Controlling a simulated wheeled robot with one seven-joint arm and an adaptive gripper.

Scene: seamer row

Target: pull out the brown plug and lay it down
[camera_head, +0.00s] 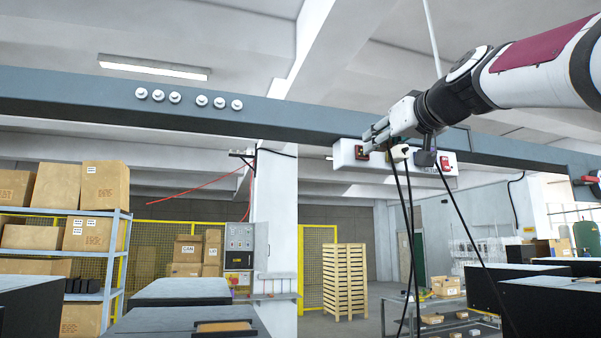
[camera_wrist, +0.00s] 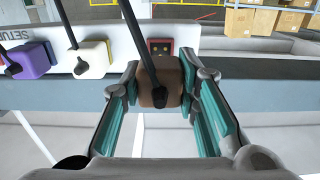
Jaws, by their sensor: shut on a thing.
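The brown plug (camera_wrist: 158,88) is between the two fingers of my gripper (camera_wrist: 168,74) in the wrist view, with its black cord running up across the picture. Behind it, a red-framed socket (camera_wrist: 160,46) shows on the white socket box (camera_wrist: 122,62); the plug appears to be out of it, in front of the box. In the head view my gripper (camera_head: 378,135) is at the box (camera_head: 345,155), close to a red-framed socket (camera_head: 362,152). The brown plug is hidden there.
A white plug (camera_wrist: 90,59) and a purple plug (camera_wrist: 30,60) sit in the box beside the brown one, with black cords hanging. The box is on a grey beam (camera_head: 290,122). Dark-topped cabinets (camera_head: 180,291), a carton shelf (camera_head: 120,260) and stacked pallets (camera_head: 344,280) stand below and beyond.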

